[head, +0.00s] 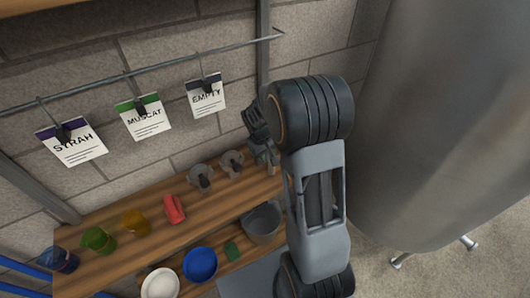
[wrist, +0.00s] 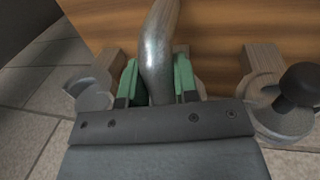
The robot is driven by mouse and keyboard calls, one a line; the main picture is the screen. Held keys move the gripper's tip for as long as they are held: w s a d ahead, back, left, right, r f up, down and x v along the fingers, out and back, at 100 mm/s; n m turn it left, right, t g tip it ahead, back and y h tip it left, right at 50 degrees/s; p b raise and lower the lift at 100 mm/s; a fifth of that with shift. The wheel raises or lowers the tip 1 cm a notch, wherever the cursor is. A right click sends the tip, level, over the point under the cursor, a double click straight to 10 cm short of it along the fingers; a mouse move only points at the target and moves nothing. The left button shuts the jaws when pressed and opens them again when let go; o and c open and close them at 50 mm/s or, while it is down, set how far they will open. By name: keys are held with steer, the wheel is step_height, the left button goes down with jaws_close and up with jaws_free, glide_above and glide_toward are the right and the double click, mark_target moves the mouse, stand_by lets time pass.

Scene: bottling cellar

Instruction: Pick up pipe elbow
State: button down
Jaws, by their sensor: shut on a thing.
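The pipe elbow (wrist: 158,45) is a shiny grey metal bent tube, seen close up in the wrist view. My gripper (wrist: 157,85) is shut on it, with a green pad on either side of the metal. The elbow's lower end is hidden behind the jaws and the wrist plate. In the head view my gripper (head: 266,148) is at the right end of the wooden shelf, and the elbow there is small and mostly hidden by my arm. I cannot tell whether the elbow still touches the shelf.
Grey fittings stand close by on both sides in the wrist view, one (wrist: 285,105) with a dark knob. The shelf (head: 150,232) also holds a red item (head: 173,209) and coloured mugs. A lower shelf has a blue bowl (head: 200,264). A large tank (head: 435,130) stands right.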

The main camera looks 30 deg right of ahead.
steer(key=shift+r, duration=0.5)
step_height(320, 180, up, 2)
steer(key=shift+s+a+r+b, duration=0.1)
steer(key=shift+b, duration=0.2)
steer(key=s+a+r+b, duration=0.3)
steer(key=s+a+r, duration=0.5)
steer(key=s+r, duration=0.1)
steer(key=shift+s+a+r, duration=0.25)
steer(key=shift+s+a, duration=0.1)
steer(key=shift+s, duration=0.5)
